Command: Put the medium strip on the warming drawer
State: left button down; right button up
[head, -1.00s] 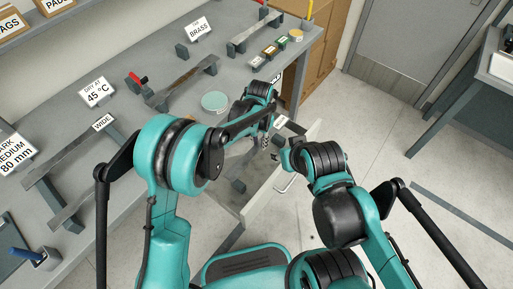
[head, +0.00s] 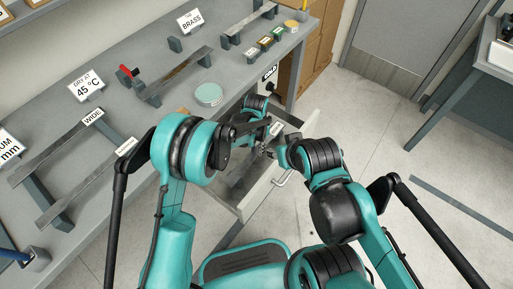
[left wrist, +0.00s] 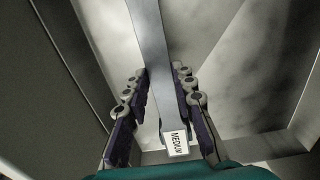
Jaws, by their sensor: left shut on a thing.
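The medium strip (left wrist: 151,45) is a long grey metal bar with a white MEDIUM tag at its near end in the left wrist view. My left gripper (left wrist: 161,78) is shut on it, with finger pads on both sides. In the head view this gripper (head: 262,143) is over the open drawer (head: 262,194), which juts from the bench front. The wrist view shows pale drawer walls around the strip. Whether the strip touches its supports is unclear. My right gripper (head: 279,153) is near the drawer's front wall; its fingers are mostly hidden.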

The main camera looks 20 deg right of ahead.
pick_arm(q)
jog(key=shift+f, duration=0.1)
jog(key=c, duration=1.3)
grip_release()
jog(key=shift+o, duration=0.2)
